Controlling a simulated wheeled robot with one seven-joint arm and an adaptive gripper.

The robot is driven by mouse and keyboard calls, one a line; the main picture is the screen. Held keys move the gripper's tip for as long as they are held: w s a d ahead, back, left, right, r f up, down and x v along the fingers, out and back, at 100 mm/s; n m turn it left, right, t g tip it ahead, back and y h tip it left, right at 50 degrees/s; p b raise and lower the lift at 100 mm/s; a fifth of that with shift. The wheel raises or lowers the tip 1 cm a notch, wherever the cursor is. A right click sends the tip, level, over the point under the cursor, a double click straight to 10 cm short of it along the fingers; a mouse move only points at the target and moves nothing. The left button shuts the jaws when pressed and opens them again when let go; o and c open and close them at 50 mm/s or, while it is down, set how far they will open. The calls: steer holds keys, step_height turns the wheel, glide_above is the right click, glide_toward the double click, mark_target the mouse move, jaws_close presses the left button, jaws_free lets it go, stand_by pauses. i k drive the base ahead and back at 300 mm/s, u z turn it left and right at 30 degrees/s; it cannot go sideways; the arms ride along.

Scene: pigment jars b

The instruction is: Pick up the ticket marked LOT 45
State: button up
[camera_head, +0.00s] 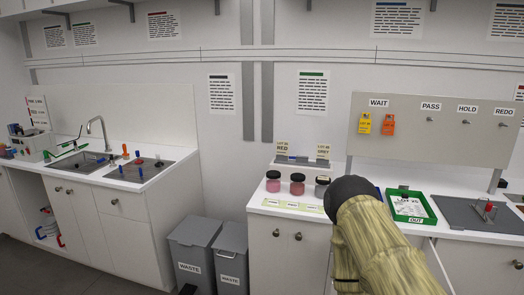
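Two small cream tickets stand in a grey holder (300,160) at the back of the counter. The left ticket (282,149) reads LOT and RED, and the right ticket (323,152) reads LOT and GREY. Their lot numbers are too small to read surely. A white sheet (408,208) with LOT lettering lies in a green tray (421,221) marked OUT; its number is also unclear. My arm, in a striped tan sleeve with a dark rounded end, rises in front of the counter, between the jars and the tray. I cannot make out my gripper's fingers.
Three dark-lidded jars, including a pink one (273,182), stand before the holder, behind a pale label strip (293,207). Yellow (365,124) and orange (388,125) tags hang under WAIT on the back board (440,145). Waste bins (195,247) stand on the floor at left.

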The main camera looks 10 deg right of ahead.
mark_target(323, 151)
steer(key=u, duration=0.7)
steer(key=i, duration=1.7)
steer(key=z, duration=0.95)
steer(key=i, duration=0.7)
steer(key=z, duration=0.8)
